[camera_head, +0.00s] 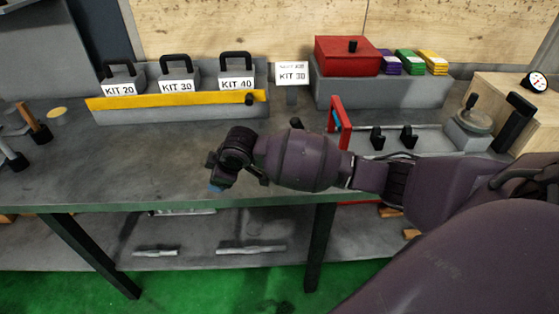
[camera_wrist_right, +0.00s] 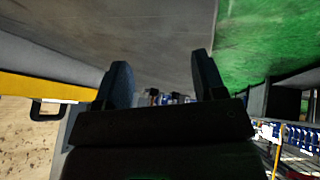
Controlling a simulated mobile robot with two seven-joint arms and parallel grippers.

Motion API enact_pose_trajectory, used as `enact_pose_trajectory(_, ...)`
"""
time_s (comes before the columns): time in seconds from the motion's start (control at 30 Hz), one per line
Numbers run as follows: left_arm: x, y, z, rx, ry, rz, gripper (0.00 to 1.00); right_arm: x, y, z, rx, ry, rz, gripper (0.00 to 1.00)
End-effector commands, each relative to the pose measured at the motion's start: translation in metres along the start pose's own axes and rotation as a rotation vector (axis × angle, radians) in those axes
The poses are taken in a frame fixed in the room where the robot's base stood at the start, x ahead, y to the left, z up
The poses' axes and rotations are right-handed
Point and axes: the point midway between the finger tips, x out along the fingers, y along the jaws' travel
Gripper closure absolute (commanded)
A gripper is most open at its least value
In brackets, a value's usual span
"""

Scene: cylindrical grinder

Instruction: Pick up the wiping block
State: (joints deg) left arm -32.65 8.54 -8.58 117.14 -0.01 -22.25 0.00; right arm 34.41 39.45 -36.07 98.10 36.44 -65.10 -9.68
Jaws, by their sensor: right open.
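I cannot make out the wiping block for certain in either view. My right gripper (camera_head: 216,176) is over the front part of the grey bench, near its front edge, with my arm reaching in from the right. A small blue patch (camera_head: 215,187) shows at its tip; I cannot tell whether it is part of the gripper or a separate thing. In the right wrist view the two dark fingers (camera_wrist_right: 162,62) are spread apart, with nothing seen held between them. The bare bench top (camera_wrist_right: 150,30) shows beyond them. My left gripper is not in view.
Several weights with black handles, including KIT 30 (camera_head: 178,77), stand behind a yellow bar (camera_head: 170,103). A red box (camera_head: 347,56) and coloured stacks (camera_head: 410,63) sit on a grey stand. A red upright frame (camera_head: 341,122) stands behind my arm. The left bench top (camera_head: 110,160) is mostly clear.

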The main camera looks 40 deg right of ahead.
Motion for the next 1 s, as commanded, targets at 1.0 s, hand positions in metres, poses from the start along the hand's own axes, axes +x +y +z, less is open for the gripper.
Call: enact_pose_trajectory(1.0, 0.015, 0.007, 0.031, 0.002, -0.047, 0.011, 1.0, -0.091, 0.121, 0.089, -0.115, -0.881, -0.315, 0.36)
